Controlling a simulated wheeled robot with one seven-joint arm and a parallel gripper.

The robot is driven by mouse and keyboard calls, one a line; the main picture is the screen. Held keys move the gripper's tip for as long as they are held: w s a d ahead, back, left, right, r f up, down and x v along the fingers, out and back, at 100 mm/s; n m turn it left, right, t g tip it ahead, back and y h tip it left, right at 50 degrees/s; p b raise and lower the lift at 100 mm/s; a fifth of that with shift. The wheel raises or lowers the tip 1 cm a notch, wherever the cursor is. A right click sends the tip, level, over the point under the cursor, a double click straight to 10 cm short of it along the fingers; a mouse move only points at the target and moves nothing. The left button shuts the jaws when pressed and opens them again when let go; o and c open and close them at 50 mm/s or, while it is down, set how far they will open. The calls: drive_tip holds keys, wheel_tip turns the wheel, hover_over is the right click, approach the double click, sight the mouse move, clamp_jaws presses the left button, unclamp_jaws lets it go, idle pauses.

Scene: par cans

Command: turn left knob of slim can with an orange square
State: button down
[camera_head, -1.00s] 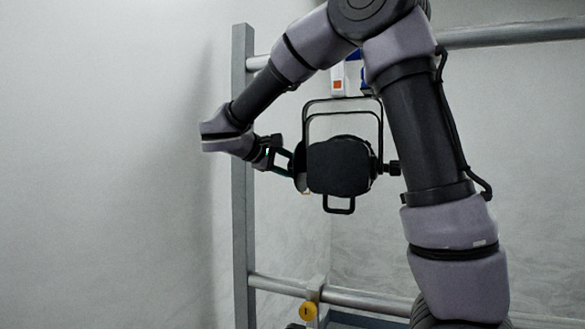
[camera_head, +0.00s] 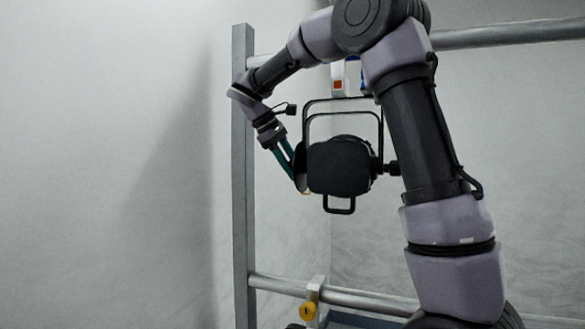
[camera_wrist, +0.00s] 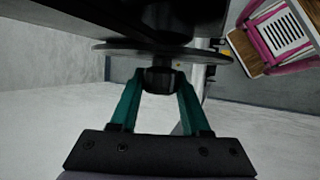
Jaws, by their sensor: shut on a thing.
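The slim black can (camera_head: 338,166) hangs in its black yoke (camera_head: 343,101) below the upper rail. A white tag with an orange square (camera_head: 338,85) sits just above it. My gripper (camera_head: 298,180) reaches the can's left side from above left, its green fingers slanting down to the right. In the wrist view my gripper (camera_wrist: 160,86) is shut on the dark left knob (camera_wrist: 159,78), with a fingertip on either side, beside a thin dark disc (camera_wrist: 120,47). In the head view the left knob is hidden at the fingertips. The right knob (camera_head: 392,168) sticks out on the other side.
A grey upright post (camera_head: 243,200) stands close left of my gripper. The upper rail (camera_head: 500,33) and lower rail (camera_head: 350,298) cross the scene. A clamp with a yellow disc (camera_head: 307,311) is on the lower rail. A pink-framed object (camera_wrist: 278,35) shows in the wrist view.

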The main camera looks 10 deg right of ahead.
idle(0.4)
drive_tip(key=shift+c, duration=1.9)
unclamp_jaws()
drive_tip(key=w+v, duration=0.1)
drive_tip(key=v, duration=0.9)
drive_tip(key=shift+s+a+r, duration=0.2)
drive_tip(key=shift+s+r, duration=0.15)
